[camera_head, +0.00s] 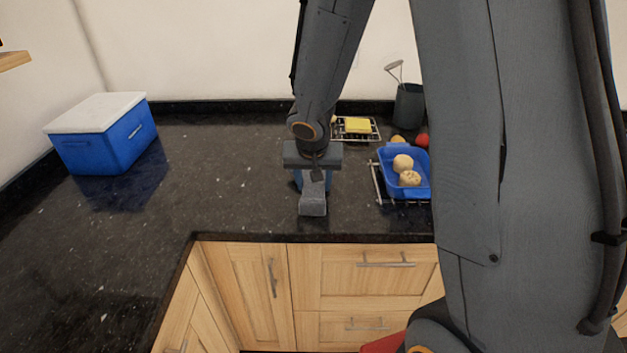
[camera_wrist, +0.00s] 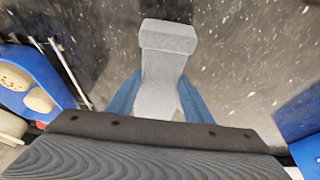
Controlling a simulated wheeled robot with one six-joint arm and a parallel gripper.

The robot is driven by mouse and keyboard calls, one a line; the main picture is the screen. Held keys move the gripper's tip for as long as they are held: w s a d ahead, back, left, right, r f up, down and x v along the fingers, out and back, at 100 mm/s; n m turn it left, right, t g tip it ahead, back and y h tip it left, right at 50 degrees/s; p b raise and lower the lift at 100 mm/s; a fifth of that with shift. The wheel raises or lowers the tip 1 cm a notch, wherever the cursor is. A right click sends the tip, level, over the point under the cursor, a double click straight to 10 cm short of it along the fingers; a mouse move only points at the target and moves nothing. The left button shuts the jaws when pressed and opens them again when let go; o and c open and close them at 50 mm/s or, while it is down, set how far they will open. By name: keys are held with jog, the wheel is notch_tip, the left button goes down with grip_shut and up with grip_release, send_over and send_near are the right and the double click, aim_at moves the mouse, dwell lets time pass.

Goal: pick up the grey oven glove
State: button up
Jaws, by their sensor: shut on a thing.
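The grey oven glove (camera_head: 312,203) is near the front edge of the dark granite counter, below my gripper (camera_head: 313,181). In the wrist view the glove (camera_wrist: 165,65) stands out between the blue fingers of my gripper (camera_wrist: 158,95), with its wider cuff-like end farthest from the jaws. The fingers are shut on the glove, one on each side. I cannot tell whether the glove is touching the counter. Part of the glove is hidden by my gripper in the head view.
A blue box with a white lid (camera_head: 105,135) stands at the left. To the right, a blue tray (camera_head: 425,165) with bread rolls sits on a wire rack. Behind are a yellow sponge (camera_head: 357,125) on a rack and a dark pot (camera_head: 408,106). The counter (camera_head: 215,170) between is clear.

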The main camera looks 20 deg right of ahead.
notch_tip(320, 180, up, 10)
jog(key=p, duration=0.2)
dwell(0.7)
